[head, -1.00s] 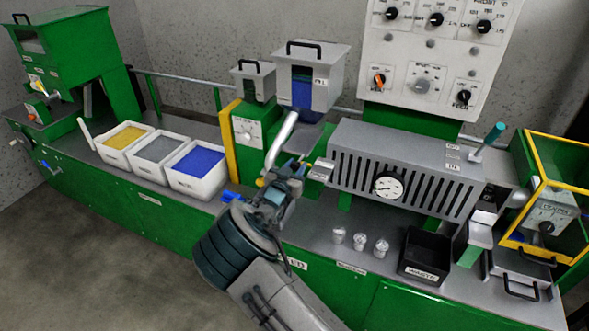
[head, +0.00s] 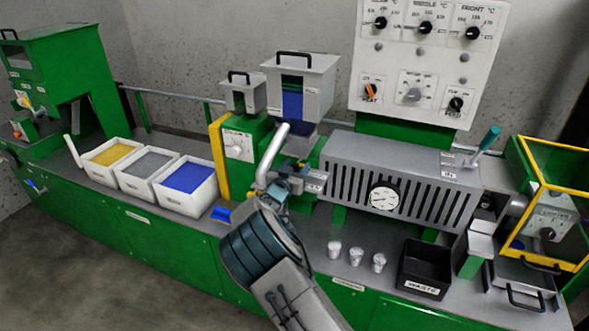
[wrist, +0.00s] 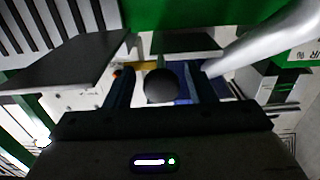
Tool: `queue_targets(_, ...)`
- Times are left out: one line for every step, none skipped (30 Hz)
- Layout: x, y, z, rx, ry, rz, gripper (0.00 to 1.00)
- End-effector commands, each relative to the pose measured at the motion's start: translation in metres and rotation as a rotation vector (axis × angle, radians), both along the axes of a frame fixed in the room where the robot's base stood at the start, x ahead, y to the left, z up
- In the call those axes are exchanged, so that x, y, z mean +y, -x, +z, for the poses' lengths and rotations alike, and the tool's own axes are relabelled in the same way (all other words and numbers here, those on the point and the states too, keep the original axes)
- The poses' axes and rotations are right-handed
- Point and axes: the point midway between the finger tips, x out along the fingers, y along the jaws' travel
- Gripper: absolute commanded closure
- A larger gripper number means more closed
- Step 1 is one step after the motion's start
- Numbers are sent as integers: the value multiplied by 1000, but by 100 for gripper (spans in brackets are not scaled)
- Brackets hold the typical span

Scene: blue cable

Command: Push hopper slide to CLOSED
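The large grey hopper (head: 318,93) with a blue window stands at the left end of the grey slotted barrel housing. My gripper (head: 291,172) is below this hopper, beside the silver pipe (head: 270,160) and the barrel housing's left end. In the wrist view my gripper (wrist: 162,90) is open. A dark round knob (wrist: 162,86) shows between its two fingers, with gaps on both sides; I cannot tell how deep it sits between them. The slide itself and its label cannot be made out in the head view, where my arm and gripper cover that area.
A smaller hopper (head: 243,97) stands to the left. The silver pipe also shows close on the right in the wrist view (wrist: 265,45). The slotted barrel housing (head: 345,155) is to the right. Trays, metal cups and a black waste bin (head: 426,270) stand on the bench.

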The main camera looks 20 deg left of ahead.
Motion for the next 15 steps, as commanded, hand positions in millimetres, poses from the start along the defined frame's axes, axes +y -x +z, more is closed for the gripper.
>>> queue_targets(1,1,0,1,0,1,50)
queue_targets(1,1,-1,1,0,2,50)
queue_targets(2,1,-1,1,0,2,50)
queue_targets(2,1,-1,1,0,2,50)
queue_targets(2,2,-1,1,0,2,50)
queue_targets(2,2,-1,2,0,2,50)
queue_targets(2,3,-1,2,0,2,50)
queue_targets(2,5,-2,2,-1,2,50)
queue_targets(2,8,-2,2,-1,2,50)
queue_targets(2,11,-2,3,-1,1,50)
queue_targets(2,14,-2,2,-1,1,50)
queue_targets(3,20,-2,2,-2,1,50)
queue_targets(4,25,-3,3,-1,2,50)
queue_targets(4,30,-3,3,0,3,50)
queue_targets(5,38,-2,2,-1,2,50)
